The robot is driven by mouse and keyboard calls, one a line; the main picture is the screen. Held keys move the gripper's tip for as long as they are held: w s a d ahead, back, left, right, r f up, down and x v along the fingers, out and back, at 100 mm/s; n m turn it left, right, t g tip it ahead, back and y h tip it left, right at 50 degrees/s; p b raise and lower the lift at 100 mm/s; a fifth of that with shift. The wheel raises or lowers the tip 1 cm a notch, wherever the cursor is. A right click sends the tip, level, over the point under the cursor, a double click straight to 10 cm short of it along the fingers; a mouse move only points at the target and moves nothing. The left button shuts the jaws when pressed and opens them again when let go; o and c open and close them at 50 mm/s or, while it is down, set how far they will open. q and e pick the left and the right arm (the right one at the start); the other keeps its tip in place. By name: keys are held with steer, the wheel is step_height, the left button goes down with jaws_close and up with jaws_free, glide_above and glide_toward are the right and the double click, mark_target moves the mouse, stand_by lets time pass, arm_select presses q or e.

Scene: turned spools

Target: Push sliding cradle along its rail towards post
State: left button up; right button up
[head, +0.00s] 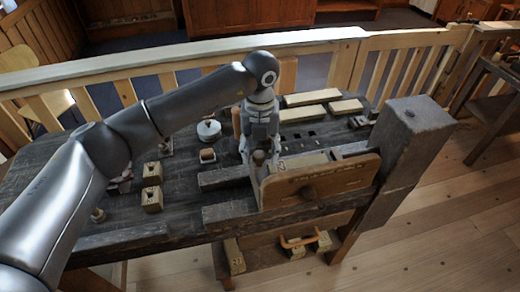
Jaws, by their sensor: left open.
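My left arm reaches in from the left, and its gripper (258,150) points down over the dark wooden workbench (130,215). The gripper is open, just behind the tan wooden vise board (320,184). A small brown rounded piece (258,158) shows at its fingertips; I cannot tell whether it touches the fingers. I cannot clearly make out the sliding cradle, its rail or the post; the gripper and arm hide part of the bench there. My right gripper is not in view.
Two pale wooden blocks (152,187) stand left of the gripper. Pale planks (312,97) lie at the back. A thick grey timber (412,130) rises at the right. A wooden railing stands behind.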

arm_select(q)
steer(key=shift+r, duration=0.2)
step_height(320, 180, up, 12)
steer(key=shift+f, duration=0.15)
stand_by(0.5)
